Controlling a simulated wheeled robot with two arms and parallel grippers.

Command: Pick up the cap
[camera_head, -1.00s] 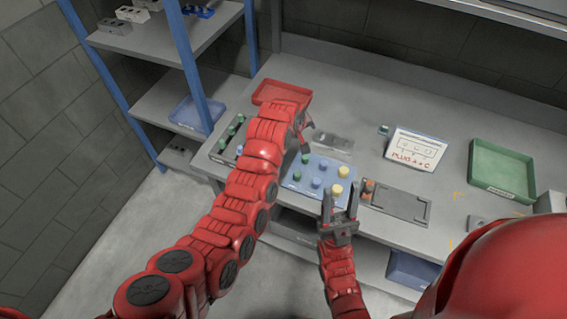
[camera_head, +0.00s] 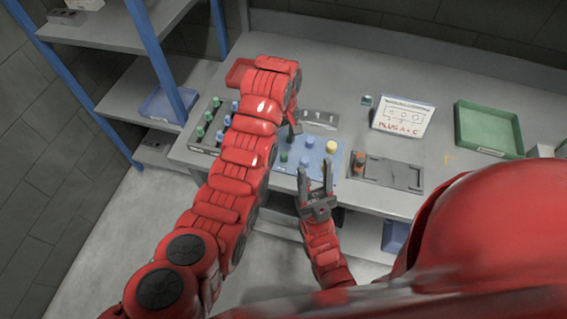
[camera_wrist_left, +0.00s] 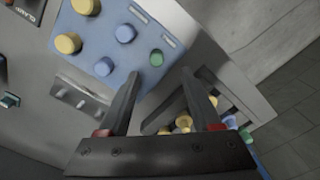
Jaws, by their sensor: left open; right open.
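Several green, blue and yellow caps stand on a blue board (camera_head: 318,153) on the workbench; one yellow cap (camera_head: 331,146) sits at its right. My left gripper (camera_head: 292,128) is at the far-left side of this board, largely hidden behind its own arm. In the left wrist view its fingers (camera_wrist_left: 172,72) are open and empty. A green cap (camera_wrist_left: 156,57) there is close to one fingertip, with blue caps (camera_wrist_left: 125,33) and yellow caps (camera_wrist_left: 68,43) farther left. My right gripper (camera_head: 317,182) is open and empty at the board's near edge, covering part of it.
A dark rack (camera_head: 203,149) of green and blue caps lies left, partly behind my left arm. A red tray (camera_head: 238,73), a "PLUG A + C" sign (camera_head: 402,118), a green tray (camera_head: 488,128) and a grey fixture (camera_head: 395,174) are around. Blue-posted shelves (camera_head: 150,60) stand left.

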